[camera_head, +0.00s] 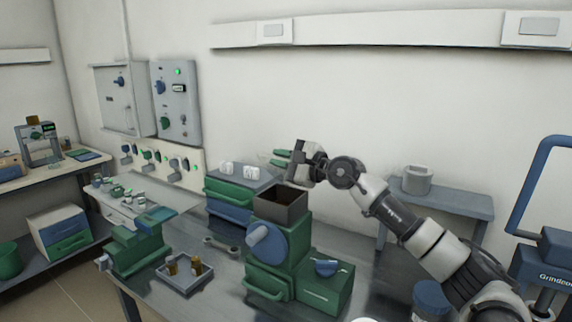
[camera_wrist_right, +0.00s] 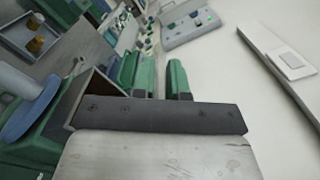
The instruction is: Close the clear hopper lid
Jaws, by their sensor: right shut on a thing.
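The hopper (camera_head: 280,203) is an open-topped dark box on the green grinder machine (camera_head: 290,250) at the middle of the bench. Its dark wall also shows at the left in the right wrist view (camera_wrist_right: 91,95). My right gripper (camera_head: 277,158) is above the hopper's back edge, its green fingers pointing left. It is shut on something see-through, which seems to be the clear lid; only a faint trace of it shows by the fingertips. The lid's tilt cannot be told. My left gripper is not in view.
A blue crank disc (camera_head: 270,244) is on the grinder's front. A tray (camera_head: 185,278) with small brown items lies at its left. A drawer unit (camera_head: 238,187) stands behind left. A grey side table (camera_head: 445,200) with a pot (camera_head: 417,180) is behind right.

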